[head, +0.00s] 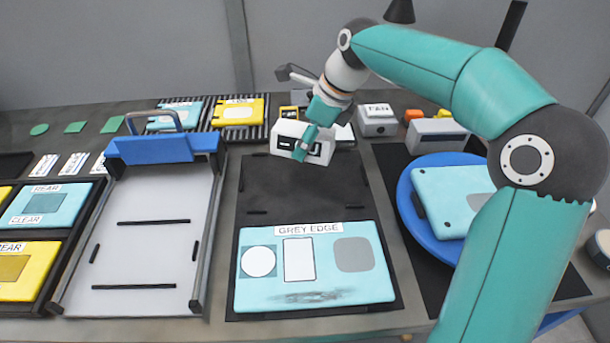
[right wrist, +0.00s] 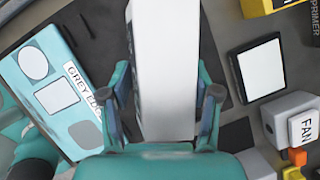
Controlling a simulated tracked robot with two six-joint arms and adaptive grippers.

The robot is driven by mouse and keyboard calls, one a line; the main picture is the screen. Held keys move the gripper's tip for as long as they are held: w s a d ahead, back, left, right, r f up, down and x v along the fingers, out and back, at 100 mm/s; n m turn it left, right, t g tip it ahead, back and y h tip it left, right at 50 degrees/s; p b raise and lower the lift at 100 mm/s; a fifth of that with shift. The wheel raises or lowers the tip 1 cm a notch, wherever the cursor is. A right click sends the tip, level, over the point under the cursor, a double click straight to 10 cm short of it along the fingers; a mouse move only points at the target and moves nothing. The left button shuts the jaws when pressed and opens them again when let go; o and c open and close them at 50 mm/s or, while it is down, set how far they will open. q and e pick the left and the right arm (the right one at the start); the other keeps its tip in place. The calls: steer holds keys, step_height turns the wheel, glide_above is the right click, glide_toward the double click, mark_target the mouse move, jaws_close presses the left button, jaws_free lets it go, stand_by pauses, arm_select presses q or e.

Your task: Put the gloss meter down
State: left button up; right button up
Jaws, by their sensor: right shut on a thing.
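The gloss meter is a white box (head: 284,133) with dark markings on its front, at the back of the dark mat (head: 300,190). My right gripper (head: 304,148) is shut on it, with a finger across its front. In the right wrist view the white box (right wrist: 165,50) fills the space between the fingers of the gripper (right wrist: 167,95). I cannot tell whether its underside touches the mat. My left gripper is not in view.
A teal "GREY EDGE" panel (head: 315,293) lies on the mat's front half; the mat behind it is bare. A grey tray (head: 150,250) with a blue clamp (head: 150,149) is left. A white "FAN" box (head: 377,122) and a blue round stand (head: 415,222) are right.

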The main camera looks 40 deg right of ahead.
mark_target(329, 136)
step_height(329, 136, down, 8)
steer(key=shift+f+b, duration=0.1)
steer(key=shift+b, duration=0.5)
steer(key=shift+f, duration=0.1)
steer(key=o, duration=1.6)
steer(key=p+v, duration=0.1)
steer(key=v, duration=1)
steer(key=shift+d+p, duration=0.1)
steer(key=shift+p, duration=0.25)
steer(key=shift+s+d+r, duration=0.1)
steer(key=shift+s+r, duration=0.1)
steer(key=shift+r, duration=0.35)
